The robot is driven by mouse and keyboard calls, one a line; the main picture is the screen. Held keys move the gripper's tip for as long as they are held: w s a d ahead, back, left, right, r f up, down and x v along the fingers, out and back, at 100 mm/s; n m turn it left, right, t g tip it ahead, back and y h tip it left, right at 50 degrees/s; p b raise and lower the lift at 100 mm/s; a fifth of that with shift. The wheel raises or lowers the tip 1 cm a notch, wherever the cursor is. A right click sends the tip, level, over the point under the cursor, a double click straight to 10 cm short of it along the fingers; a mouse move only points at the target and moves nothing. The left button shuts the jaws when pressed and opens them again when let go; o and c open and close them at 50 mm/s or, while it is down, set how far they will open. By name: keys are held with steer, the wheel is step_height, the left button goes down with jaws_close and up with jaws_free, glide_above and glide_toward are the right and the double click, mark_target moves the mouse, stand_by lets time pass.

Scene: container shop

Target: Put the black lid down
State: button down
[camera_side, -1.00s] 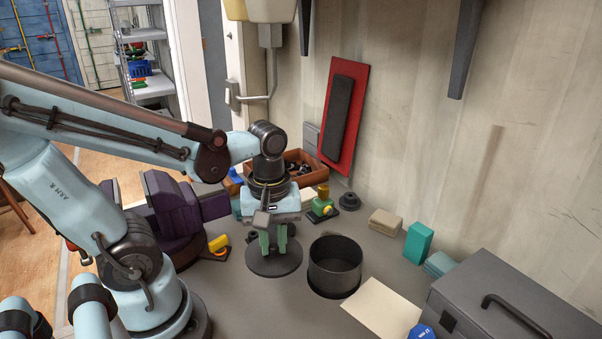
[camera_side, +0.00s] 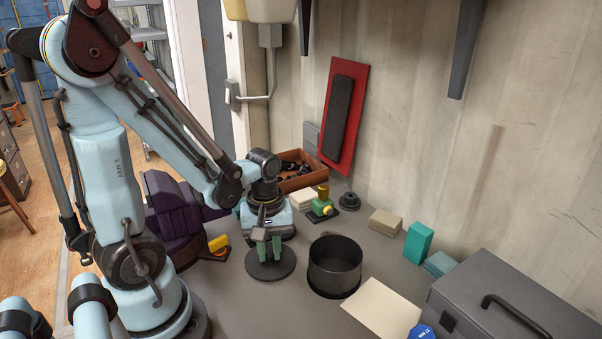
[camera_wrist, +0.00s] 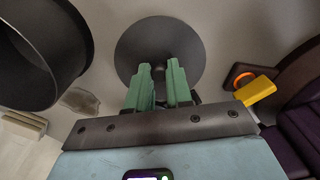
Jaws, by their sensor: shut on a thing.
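The black lid (camera_side: 260,273) is a flat round disc, held level just left of the open black pot (camera_side: 335,262). My gripper (camera_side: 266,258) points down with its green fingers shut on the lid's small knob. In the wrist view the lid (camera_wrist: 150,40) lies beyond the fingertips (camera_wrist: 161,72), and the knob is partly hidden between them. The lid is at or very close to the bench top; I cannot tell whether it touches. The pot (camera_wrist: 28,75) also shows in the wrist view, apart from the lid.
A yellow-handled item (camera_side: 218,244) and a purple machine (camera_side: 172,212) are left of the lid. A green and yellow fitting (camera_side: 322,204) stands behind. A paper sheet (camera_side: 380,310) and grey toolbox (camera_side: 490,310) are at right. Bare bench (camera_side: 250,310) lies in front.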

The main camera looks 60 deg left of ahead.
mark_target(270, 253)
steer(key=shift+f, duration=0.2)
steer(key=c, duration=1)
jaws_free()
steer(key=shift+f, duration=0.1)
steer(key=shift+r, duration=6.1)
steer(key=shift+w+d+r+m+t, duration=0.15)
steer(key=shift+w+d+m+t, duration=0.9)
steer(key=shift+m, duration=1.2)
steer(key=shift+w+d+r+m+t, duration=0.1)
steer(key=shift+w+d+m+t, duration=1)
steer(key=shift+m, duration=1.2)
steer(key=shift+w+d+r+m+t, duration=0.15)
steer(key=shift+w+d+m+t, duration=0.45)
steer(key=shift+d+m+t, duration=1.25)
steer(key=shift+a+m+g, duration=0.4)
steer(key=shift+a, duration=0.1)
